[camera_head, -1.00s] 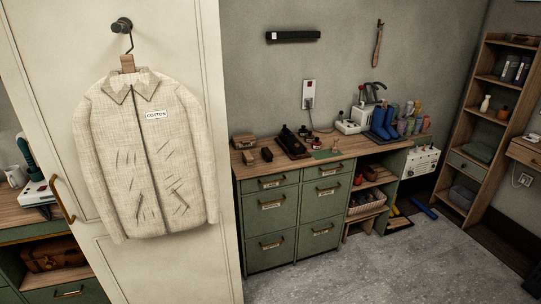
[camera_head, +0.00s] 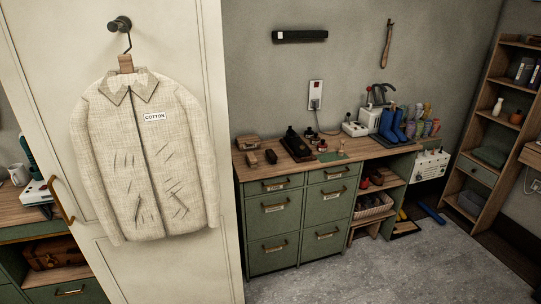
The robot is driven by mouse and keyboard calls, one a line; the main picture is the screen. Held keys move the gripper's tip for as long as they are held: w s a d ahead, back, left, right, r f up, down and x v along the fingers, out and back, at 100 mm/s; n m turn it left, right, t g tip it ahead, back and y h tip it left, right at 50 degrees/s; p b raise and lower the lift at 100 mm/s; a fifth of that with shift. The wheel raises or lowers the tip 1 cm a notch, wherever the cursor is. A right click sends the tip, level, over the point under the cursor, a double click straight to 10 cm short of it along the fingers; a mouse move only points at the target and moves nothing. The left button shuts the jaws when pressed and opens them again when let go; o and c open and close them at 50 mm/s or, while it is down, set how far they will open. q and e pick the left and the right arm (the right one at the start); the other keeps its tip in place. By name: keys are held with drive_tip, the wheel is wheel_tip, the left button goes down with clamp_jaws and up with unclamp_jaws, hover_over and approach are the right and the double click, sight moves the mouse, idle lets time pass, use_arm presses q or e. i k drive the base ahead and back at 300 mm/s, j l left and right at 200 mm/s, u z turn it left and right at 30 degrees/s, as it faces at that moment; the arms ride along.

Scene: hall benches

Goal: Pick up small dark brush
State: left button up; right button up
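Neither of my grippers is in view. On the wooden top of the green drawer bench (camera_head: 310,166) lie two small brush-like blocks near the front left edge. One is a brown block (camera_head: 252,159), and beside it is a darker, smaller block (camera_head: 271,156). Both are too small here to tell for sure which is the small dark brush. A dark tray (camera_head: 297,149) with a dark bottle lies just to their right, and a brown box (camera_head: 246,142) is behind them.
A white door (camera_head: 223,200) with a hanging cotton jacket (camera_head: 150,165) fills the left foreground. Blue boots (camera_head: 390,125) and several coloured rolls (camera_head: 422,124) stand at the bench's right. A shelf unit (camera_head: 478,145) stands far right. The grey floor (camera_head: 370,270) before the bench is clear.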

sight(272, 158)
drive_tip(key=i+l+u, duration=0.1)
drive_tip(key=i+l, duration=0.5)
drive_tip(key=i+l+u, duration=0.25)
drive_tip(key=i+l, duration=0.3)
drive_tip(key=i+l+u, duration=0.1)
drive_tip(key=i+l, duration=0.15)
drive_tip(key=l, duration=0.2)
drive_tip(key=i+l, duration=0.25)
drive_tip(key=l, duration=0.15)
drive_tip(key=i+l+u, duration=0.15)
drive_tip(key=l, duration=0.25)
drive_tip(key=i+l+u, duration=0.1)
drive_tip(key=i+l, duration=0.2)
drive_tip(key=l, duration=0.1)
